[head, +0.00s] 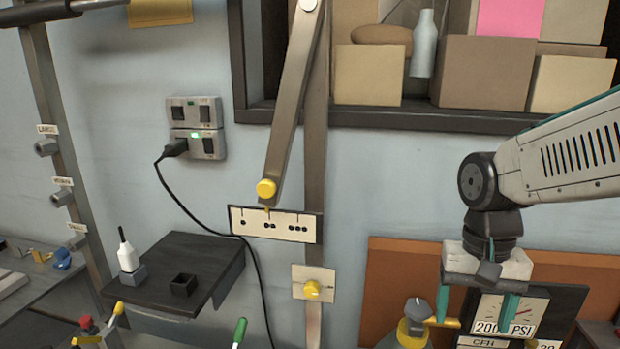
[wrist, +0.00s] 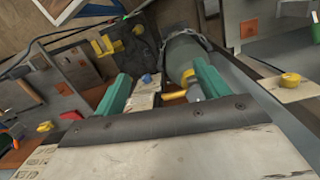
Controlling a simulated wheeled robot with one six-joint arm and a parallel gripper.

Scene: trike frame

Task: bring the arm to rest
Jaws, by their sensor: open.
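My gripper (head: 477,305) hangs from the end of my arm at the right of the head view, pointing down. Its two teal fingers stand apart, with nothing seen between them. In the wrist view my gripper (wrist: 158,95) also shows open, its fingers spread. In the head view the fingers overlap the pressure gauge (head: 505,314) marked PSI, behind them. I cannot tell how far apart they are. A valve top with a grey knob (head: 418,310) and yellow parts stands just left of the gripper.
A metal lever with a yellow knob (head: 266,188) hangs over a dotted plate (head: 275,225). A black plug (head: 176,148) sits in the wall outlet, its cord hanging down. A dark shelf (head: 205,262) holds a white bottle (head: 127,256). Boxes fill the upper shelf (head: 400,117).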

